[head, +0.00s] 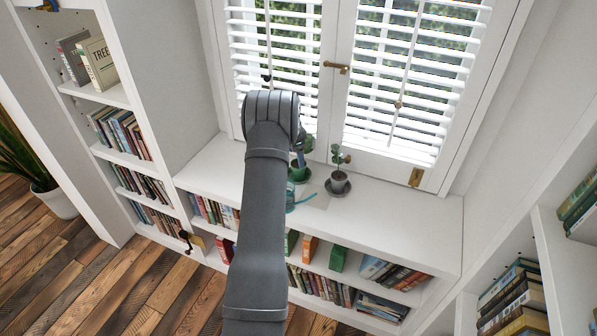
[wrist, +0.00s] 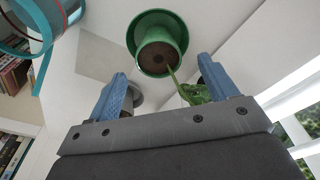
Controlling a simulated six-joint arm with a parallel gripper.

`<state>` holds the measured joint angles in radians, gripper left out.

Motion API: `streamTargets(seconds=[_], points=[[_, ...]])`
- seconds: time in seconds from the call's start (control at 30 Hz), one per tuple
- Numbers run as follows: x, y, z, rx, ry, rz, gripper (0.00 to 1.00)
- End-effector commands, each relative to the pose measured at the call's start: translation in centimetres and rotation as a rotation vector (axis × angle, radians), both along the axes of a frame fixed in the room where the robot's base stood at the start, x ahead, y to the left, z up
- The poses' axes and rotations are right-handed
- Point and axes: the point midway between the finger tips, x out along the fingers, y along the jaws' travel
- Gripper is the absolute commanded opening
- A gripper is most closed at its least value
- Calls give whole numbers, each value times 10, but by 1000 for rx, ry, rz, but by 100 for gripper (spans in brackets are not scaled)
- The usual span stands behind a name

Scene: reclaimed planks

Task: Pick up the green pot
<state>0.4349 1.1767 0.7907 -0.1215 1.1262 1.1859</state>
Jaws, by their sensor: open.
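The green pot (wrist: 179,32) is at the top middle of the wrist view, with dark soil and a green stem with leaves reaching toward my right finger. My gripper (wrist: 162,67) is open, its two blue fingers apart with the pot beyond their tips; nothing is held between them. In the head view the green pot (head: 298,174) stands on the white shelf top under the window, partly hidden by my arm. My gripper (head: 303,148) shows there only in part, close above the pot.
A teal watering can (head: 291,199) stands in front of the green pot; it also fills the wrist view's top left (wrist: 48,38). A dark grey potted plant (head: 340,184) is close on the right. The shelf top (head: 410,208) is clear farther right. The shuttered window (head: 400,80) rises behind.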

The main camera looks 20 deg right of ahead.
Motion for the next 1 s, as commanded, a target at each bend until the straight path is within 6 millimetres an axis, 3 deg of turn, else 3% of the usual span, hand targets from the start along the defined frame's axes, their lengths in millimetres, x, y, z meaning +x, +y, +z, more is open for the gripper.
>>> streamTargets(seconds=[0.27, 0.53, 0.77, 1.0], points=[[-1, -3, -17, 1, 2, 0, 78], [-3, -8, -55, 1, -1, 0, 78], [-3, -9, -58, 0, -3, 0, 78], [-3, -9, -58, 1, -3, 1, 35]])
